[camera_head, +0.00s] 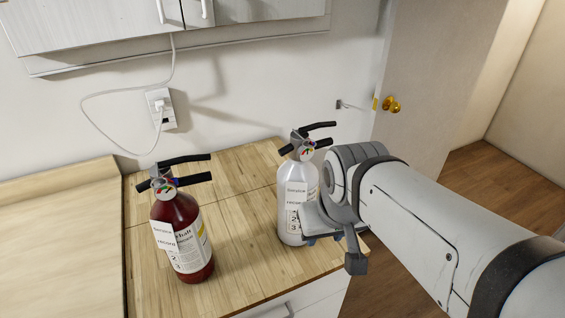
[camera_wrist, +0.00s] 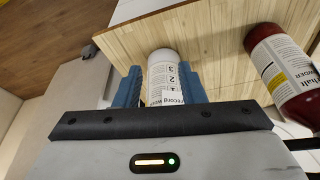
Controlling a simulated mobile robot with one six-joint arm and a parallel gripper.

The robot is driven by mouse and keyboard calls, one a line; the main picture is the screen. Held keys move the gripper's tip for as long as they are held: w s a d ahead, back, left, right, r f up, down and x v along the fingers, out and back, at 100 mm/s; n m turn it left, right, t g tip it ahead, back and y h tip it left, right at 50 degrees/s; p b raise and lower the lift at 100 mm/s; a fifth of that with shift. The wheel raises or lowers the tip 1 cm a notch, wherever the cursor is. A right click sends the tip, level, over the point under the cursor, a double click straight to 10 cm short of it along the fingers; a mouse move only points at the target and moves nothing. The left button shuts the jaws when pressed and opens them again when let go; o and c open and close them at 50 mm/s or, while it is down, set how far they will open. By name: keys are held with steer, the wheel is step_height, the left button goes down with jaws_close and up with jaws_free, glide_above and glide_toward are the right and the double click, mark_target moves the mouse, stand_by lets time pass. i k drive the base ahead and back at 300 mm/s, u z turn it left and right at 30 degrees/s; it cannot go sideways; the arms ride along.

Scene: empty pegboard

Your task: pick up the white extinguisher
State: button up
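The white extinguisher (camera_head: 296,203) stands upright near the right end of the wooden counter, with black handles, a gauge and white labels. Its body also shows in the wrist view (camera_wrist: 165,72), between the blue fingers of my gripper (camera_wrist: 165,88). In the head view my gripper (camera_head: 328,228) reaches in from the right at the extinguisher's lower body. The fingers lie close along both sides of it. I cannot tell whether they press on it. Part of its right side is hidden by my gripper.
A red extinguisher (camera_head: 181,235) stands to the left on the same counter (camera_head: 240,262); it also shows in the wrist view (camera_wrist: 283,70). A wall outlet (camera_head: 161,109) with a cable is behind. A cabinet (camera_head: 120,25) hangs above. A door (camera_head: 435,75) is at the right.

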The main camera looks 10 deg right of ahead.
mark_target(298, 179)
steer(key=u, duration=1.05)
steer(key=k, duration=1.05)
steer(key=z, duration=1.05)
steer(key=i, duration=1)
